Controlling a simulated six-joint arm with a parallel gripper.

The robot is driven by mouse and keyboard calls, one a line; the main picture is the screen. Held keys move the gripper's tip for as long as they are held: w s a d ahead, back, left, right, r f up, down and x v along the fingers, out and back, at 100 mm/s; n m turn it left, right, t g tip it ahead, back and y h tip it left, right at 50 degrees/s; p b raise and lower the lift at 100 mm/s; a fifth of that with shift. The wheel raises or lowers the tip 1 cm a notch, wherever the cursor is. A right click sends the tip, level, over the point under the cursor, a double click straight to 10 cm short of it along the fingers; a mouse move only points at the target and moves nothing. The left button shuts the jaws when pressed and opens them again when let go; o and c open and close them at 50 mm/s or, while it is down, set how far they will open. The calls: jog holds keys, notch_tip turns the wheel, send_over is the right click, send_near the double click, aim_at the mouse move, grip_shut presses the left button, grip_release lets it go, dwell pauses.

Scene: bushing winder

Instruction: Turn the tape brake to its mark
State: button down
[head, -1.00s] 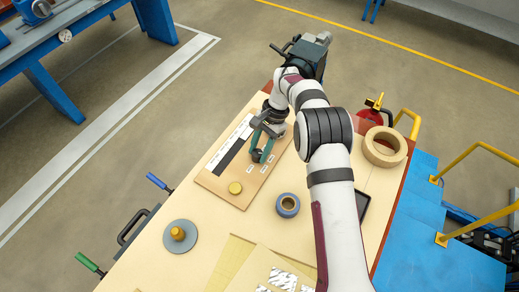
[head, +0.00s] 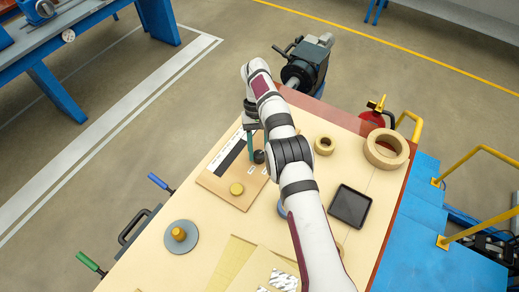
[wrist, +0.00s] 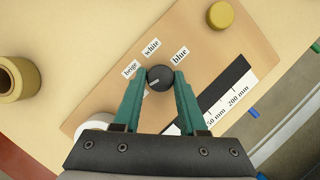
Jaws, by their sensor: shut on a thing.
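A black round knob (wrist: 159,78) sits on a tan board (wrist: 95,95) beside small labels reading beige, white and blue. It carries a short pale line on its top, toward the lower left in the wrist view. The knob also shows in the head view (head: 259,156), partly covered by my arm. My gripper (wrist: 160,76) has its teal fingers on both sides of the knob, shut on it. In the head view the gripper (head: 256,149) points down at the board.
A brass-coloured disc (head: 236,188) and a black-and-white scale (wrist: 226,96) are on the board. A small tan roll (head: 324,145), a black tray (head: 350,206) and a large tan ring (head: 386,149) are to the right. A grey disc (head: 181,238) lies front left.

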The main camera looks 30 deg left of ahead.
jog(key=shift+s+n+t+h, duration=0.1)
jog(key=shift+n+t+h, duration=0.35)
jog(key=shift+n, duration=1.15)
jog(key=shift+c, duration=2.3)
grip_release()
jog(key=shift+r, duration=0.1)
